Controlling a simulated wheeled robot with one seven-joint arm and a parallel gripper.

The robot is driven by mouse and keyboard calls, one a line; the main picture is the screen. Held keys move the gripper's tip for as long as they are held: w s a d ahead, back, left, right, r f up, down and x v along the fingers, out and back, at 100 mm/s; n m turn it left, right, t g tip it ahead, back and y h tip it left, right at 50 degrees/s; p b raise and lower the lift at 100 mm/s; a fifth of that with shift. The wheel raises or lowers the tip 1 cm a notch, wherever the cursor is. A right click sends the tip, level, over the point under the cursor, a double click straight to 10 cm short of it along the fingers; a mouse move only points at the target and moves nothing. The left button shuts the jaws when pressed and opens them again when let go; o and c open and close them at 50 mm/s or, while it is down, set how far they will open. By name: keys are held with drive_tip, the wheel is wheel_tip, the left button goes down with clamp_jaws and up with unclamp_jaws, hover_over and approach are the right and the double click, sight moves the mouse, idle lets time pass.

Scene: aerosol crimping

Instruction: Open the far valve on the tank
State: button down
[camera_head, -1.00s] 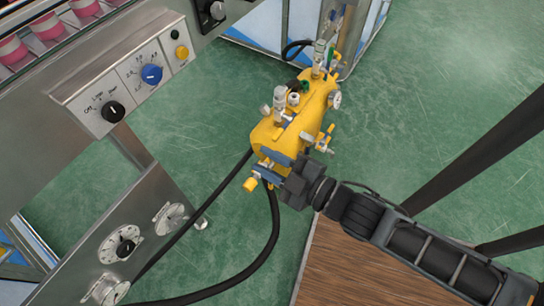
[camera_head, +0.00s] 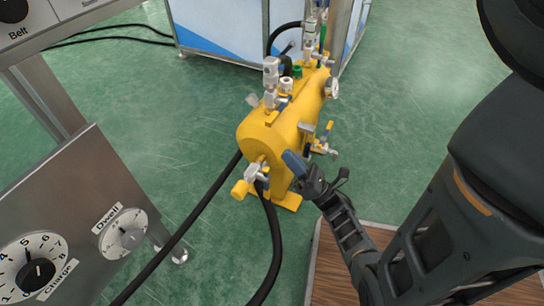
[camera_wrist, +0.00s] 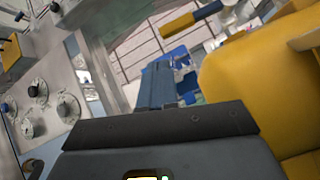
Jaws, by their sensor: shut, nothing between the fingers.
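The yellow tank (camera_head: 290,125) lies on its feet on the green floor. It also fills the right side of the wrist view (camera_wrist: 250,80). A near valve (camera_head: 258,172) sits on its front end, with a hose below. Another valve (camera_head: 325,142) with a blue and yellow lever sits on its right side. More valves and fittings stand on top (camera_head: 272,82), and others at the far end (camera_head: 313,45). My gripper (camera_head: 292,160) is shut and empty, beside the tank's near right end. Its blue fingers (camera_wrist: 160,85) lie left of the tank in the wrist view.
A steel control panel with dials (camera_head: 75,230) stands at left. Black hoses (camera_head: 185,235) run along the floor to the tank. A white and blue cabinet (camera_head: 220,30) is behind it. A brown wooden surface (camera_head: 340,270) is at the bottom.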

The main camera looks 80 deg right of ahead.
sight(267, 126)
drive_tip(key=w+d+r+n, duration=0.1)
drive_tip(key=w+d+r+n+t, duration=0.1)
drive_tip(key=w, duration=0.1)
drive_tip(key=w+d+r+n, duration=0.1)
drive_tip(key=w+r+n, duration=0.1)
drive_tip(key=shift+d+y, duration=0.1)
drive_tip(key=shift+y, duration=0.2)
idle(0.4)
drive_tip(key=shift+r+m, duration=0.1)
drive_tip(key=shift+m, duration=0.2)
